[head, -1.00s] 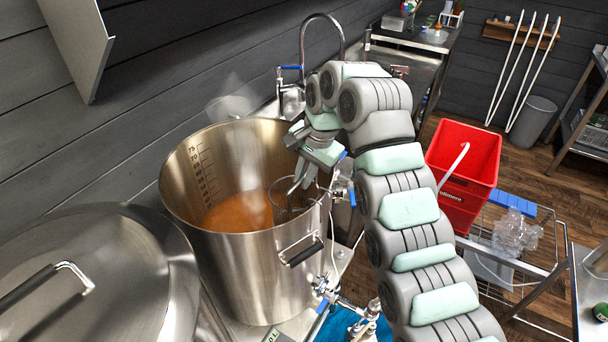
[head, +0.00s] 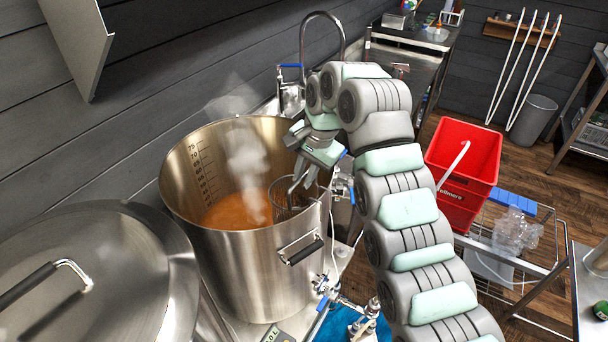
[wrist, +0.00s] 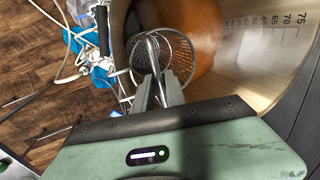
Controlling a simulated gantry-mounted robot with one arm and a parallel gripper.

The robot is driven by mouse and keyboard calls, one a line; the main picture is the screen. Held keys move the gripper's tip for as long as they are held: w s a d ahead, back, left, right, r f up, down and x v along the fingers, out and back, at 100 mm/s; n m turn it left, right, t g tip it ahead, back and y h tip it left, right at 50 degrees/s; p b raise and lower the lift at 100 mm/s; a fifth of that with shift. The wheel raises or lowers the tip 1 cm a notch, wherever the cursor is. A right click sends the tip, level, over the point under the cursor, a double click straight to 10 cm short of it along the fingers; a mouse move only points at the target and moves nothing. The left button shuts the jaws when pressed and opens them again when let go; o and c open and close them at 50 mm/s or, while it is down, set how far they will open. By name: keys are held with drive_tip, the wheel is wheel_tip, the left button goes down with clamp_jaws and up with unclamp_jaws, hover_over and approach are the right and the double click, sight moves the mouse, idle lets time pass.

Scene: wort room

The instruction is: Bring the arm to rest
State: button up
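My gripper (head: 298,186) points down over the right side of the open steel kettle (head: 262,268), near its rim. A round wire-mesh strainer (head: 283,210) sits inside the kettle against the right wall, just below my fingers. In the wrist view my gripper (wrist: 161,80) has its two fingers close together, with the curved metal handle of the strainer (wrist: 180,53) at their tips. Whether they grip this handle or only stand around it, I cannot tell. Orange-brown liquid (head: 235,212) lies in the kettle and steam rises.
A lidded steel vessel (head: 120,260) stands at the left front. A curved tap (head: 322,18) rises behind the kettle. A red crate (head: 470,165) sits on a wire cart at the right. Valves and hoses (head: 350,305) are at the kettle's front right.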

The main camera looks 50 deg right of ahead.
drive_tip(key=o, duration=1.2)
drive_tip(key=shift+c, duration=0.2)
drive_tip(key=shift+d, duration=0.1)
